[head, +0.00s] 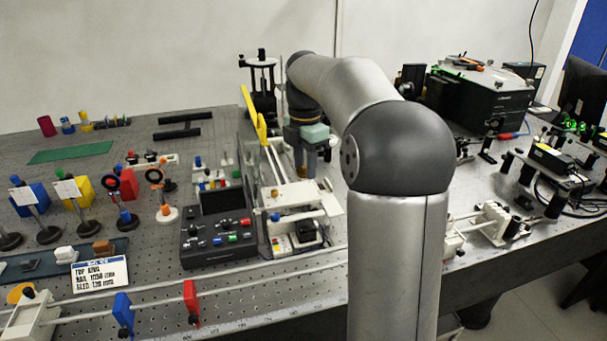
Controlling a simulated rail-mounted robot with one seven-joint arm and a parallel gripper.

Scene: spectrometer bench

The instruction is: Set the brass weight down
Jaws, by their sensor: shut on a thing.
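My gripper (311,168) points down at the end of my arm, behind the white carriage on the rails near the middle of the bench. It is shut on the brass weight, which is small and mostly hidden by the fingers and the clutter around them. I cannot tell whether the weight touches a surface below it. A small gold-coloured piece (276,193) also shows on the white carriage, just left of my gripper.
A black control box (217,240) with coloured knobs stands front left of my gripper. A yellow upright piece (252,118) and a black stand (262,85) rise close on its left. A large black instrument (480,100) sits at the right.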

